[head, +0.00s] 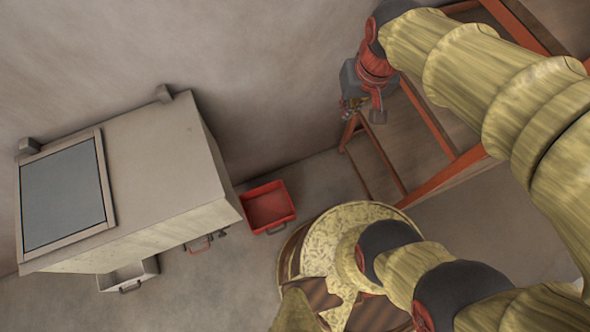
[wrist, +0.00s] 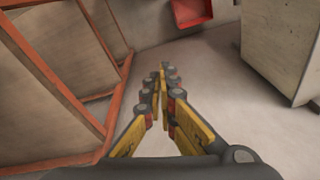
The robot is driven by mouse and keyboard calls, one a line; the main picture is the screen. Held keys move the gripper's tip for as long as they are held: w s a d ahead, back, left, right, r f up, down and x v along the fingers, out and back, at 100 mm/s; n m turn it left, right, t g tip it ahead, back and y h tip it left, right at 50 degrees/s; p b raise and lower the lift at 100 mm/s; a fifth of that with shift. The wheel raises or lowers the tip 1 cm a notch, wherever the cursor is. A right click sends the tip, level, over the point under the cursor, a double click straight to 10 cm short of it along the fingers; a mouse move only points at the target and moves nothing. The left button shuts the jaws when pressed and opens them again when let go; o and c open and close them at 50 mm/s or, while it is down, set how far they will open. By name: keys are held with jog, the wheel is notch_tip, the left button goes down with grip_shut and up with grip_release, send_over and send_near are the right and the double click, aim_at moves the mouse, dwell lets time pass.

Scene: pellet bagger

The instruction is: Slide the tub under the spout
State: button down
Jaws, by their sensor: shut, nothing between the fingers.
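A red open tub (head: 268,207) with a dark handle sits on the floor just right of the big box-shaped machine (head: 170,165). It also shows at the top of the wrist view (wrist: 192,10), cut off by the frame edge. A pale grey tub (head: 128,277) with a dark handle sits at the machine's lower left edge, partly hidden beneath it. I cannot make out a spout for certain. My gripper (head: 352,104) is up and right of the red tub, apart from it. In the wrist view my gripper (wrist: 163,78) is shut and empty.
An orange-framed rack (head: 432,112) with brown panels stands at the right, close to my gripper; it fills the left of the wrist view (wrist: 68,72). Small red and dark parts (head: 200,244) show at the machine's lower edge. Bare floor (wrist: 215,75) lies between rack and machine.

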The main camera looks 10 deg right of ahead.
jog(key=w+a+f+m+g+y+b, duration=0.15)
jog(key=w+f, duration=0.25)
jog(key=f, duration=0.8)
jog(key=w+a+f+m+g+y, duration=0.1)
jog(key=w+a+f+m+g, duration=0.15)
jog(key=f, duration=1.05)
jog(key=w+a+f+m+g+y, duration=0.15)
jog(key=w+f, duration=0.35)
jog(key=f, duration=0.7)
jog(key=s+f+m+t+b, duration=0.1)
jog(key=f+m+b, duration=0.1)
jog(key=f, duration=1.8)
jog(key=s+a+f+m+b, duration=0.1)
jog(key=f+m, duration=0.3)
jog(key=f, duration=1.6)
jog(key=s+a+f+m+t+h+b, duration=0.1)
jog(key=s+f+m+b, duration=0.1)
jog(key=f, duration=1.8)
jog(key=shift+m+t+b, duration=0.35)
jog(key=shift+m+b, duration=0.3)
jog(key=shift+b, duration=0.25)
jog(key=shift+s+a+r, duration=0.1)
jog(key=shift+s+a, duration=0.05)
jog(key=shift+a, duration=0.45)
jog(key=shift+s+a+r, duration=0.1)
jog(key=shift+a, duration=0.45)
jog(key=shift+s+a, duration=0.2)
jog(key=shift+a, duration=0.55)
